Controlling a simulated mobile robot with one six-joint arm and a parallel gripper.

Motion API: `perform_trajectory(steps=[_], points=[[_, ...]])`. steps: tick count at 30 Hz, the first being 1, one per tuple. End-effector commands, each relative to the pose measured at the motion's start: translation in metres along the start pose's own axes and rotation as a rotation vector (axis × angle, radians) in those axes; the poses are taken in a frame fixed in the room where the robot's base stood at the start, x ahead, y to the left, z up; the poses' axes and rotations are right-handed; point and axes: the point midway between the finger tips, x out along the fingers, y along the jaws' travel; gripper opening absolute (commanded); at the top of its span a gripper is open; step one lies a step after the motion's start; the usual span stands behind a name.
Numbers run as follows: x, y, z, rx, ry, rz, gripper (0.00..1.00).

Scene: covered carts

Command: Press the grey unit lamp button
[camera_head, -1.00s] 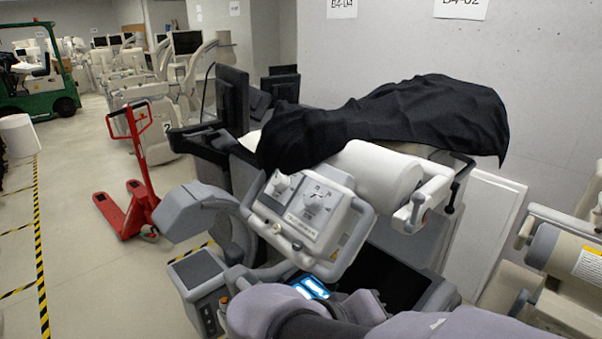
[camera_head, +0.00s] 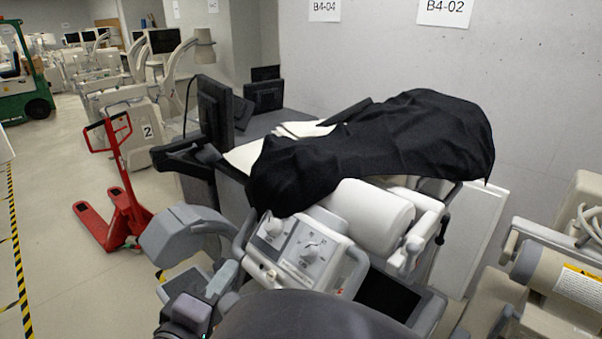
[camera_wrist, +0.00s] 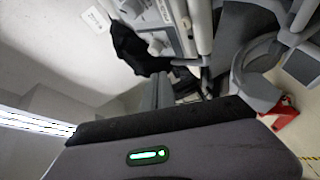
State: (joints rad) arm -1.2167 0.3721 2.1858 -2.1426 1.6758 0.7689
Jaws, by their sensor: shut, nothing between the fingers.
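A grey and white unit (camera_head: 318,248) with a tilted control panel and dials stands at the centre of the head view, partly under a black cover (camera_head: 375,150). Small knobs (camera_head: 266,274) sit at the panel's lower left edge. I cannot make out which part is the lamp button. My gripper's grey housing (camera_head: 187,312) is at the bottom of the head view, left of and below the panel. In the wrist view the housing with a green light (camera_wrist: 150,155) fills the bottom. The fingertips are not clearly seen. The gripper is shut and empty, apart from the knobs.
A dark monitor (camera_head: 214,108) stands behind the unit on the left. A red pallet jack (camera_head: 122,205) is on the floor further left. A beige machine (camera_head: 548,270) stands close on the right. A grey wall (camera_head: 400,50) is behind. Open floor lies at the left.

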Motion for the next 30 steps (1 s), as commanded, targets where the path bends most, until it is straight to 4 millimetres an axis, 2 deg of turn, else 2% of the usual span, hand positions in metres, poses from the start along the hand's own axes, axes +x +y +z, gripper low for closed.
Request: perform_trajectory(steps=[7, 21, 30], points=[[0.004, -0.004, 0.004, -0.001, -0.002, 0.000, 0.00], [0.050, -0.041, 0.038, 0.002, -0.003, -0.001, 0.00], [0.061, -0.045, 0.046, 0.000, -0.002, -0.001, 0.00]])
